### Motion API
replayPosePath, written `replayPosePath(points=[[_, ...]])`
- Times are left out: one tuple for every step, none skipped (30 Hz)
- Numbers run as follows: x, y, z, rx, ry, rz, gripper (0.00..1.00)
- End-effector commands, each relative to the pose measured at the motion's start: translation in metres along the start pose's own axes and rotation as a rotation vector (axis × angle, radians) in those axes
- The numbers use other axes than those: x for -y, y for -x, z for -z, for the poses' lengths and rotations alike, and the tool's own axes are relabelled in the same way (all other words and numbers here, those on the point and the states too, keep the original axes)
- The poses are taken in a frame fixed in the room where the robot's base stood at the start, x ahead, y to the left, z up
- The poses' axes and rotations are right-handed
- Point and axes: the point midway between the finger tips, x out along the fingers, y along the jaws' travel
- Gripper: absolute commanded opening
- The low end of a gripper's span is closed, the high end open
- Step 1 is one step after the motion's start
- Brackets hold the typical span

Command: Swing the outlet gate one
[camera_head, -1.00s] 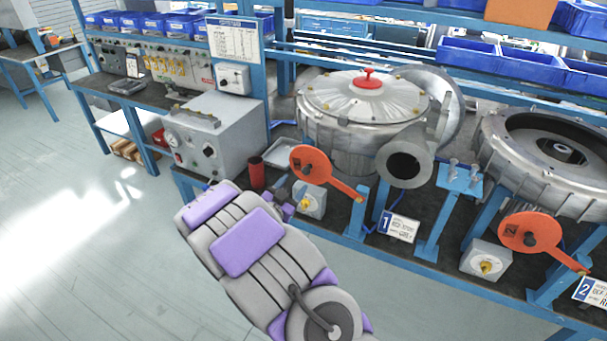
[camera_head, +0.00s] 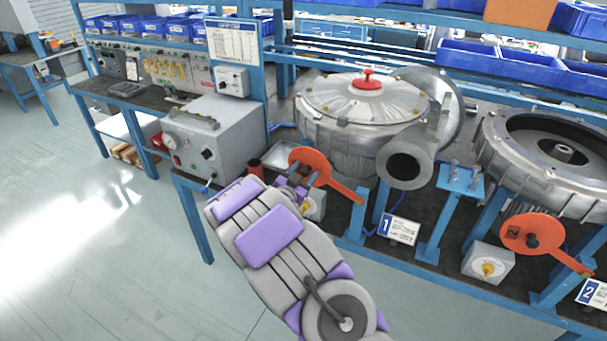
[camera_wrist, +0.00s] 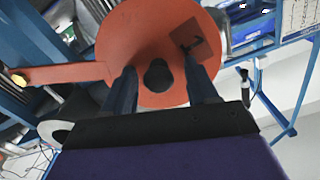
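Outlet gate one is an orange-red disc (camera_head: 318,168) with a lever arm that slopes down to the right, in front of the first blower (camera_head: 365,115). In the wrist view the disc (camera_wrist: 135,35) fills the upper middle. Its lever (camera_wrist: 60,73) points left and has a yellow end. A dark round knob (camera_wrist: 157,76) stands at the disc's centre. My gripper (camera_wrist: 160,64) is open, with one finger on each side of the knob; I cannot tell whether they touch it. In the head view my gripper (camera_head: 296,187) is at the disc's lower left, partly hidden by my arm.
A second orange gate (camera_head: 532,234) is at the right, by the second blower (camera_head: 560,150). A grey box with a yellow knob (camera_head: 315,204) sits below gate one. A dark red cup (camera_head: 256,168) and grey gauge box (camera_head: 215,140) stand left. The floor in front is clear.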

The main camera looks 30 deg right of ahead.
Motion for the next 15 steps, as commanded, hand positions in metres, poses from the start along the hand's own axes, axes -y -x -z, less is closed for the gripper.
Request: replayPosePath(points=[[-0.0001,0.0000,0.0000,0.000,0.000,0.000,0.53],[-0.0001,0.0000,0.0000,0.000,0.000,0.000,0.50],[-0.0001,0.0001,0.0000,0.000,0.000,0.000,0.46],[-0.0001,0.0000,0.0000,0.000,0.000,0.000,0.43],[-0.0001,0.0001,0.0000,0.000,0.000,0.000,0.41],[-0.0001,0.0001,0.0000,0.000,0.000,0.000,0.37],[-0.0001,0.0001,0.0000,0.000,0.000,0.000,0.34],[-0.0001,0.0001,0.0000,0.000,0.000,0.000,0.31],[-0.0001,0.0001,0.0000,0.000,0.000,0.000,0.27],[-0.0001,0.0001,0.0000,0.000,0.000,0.000,0.24],[-0.0001,0.0001,0.0000,0.000,0.000,0.000,0.21],[0.0000,0.0001,0.0000,0.000,0.000,0.000,0.18],[0.0001,0.0001,0.0000,0.000,0.000,0.000,0.15],[0.0001,0.0001,0.0000,0.000,0.000,0.000,0.12],[0.0001,0.0001,0.0000,0.000,0.000,0.000,0.08]])
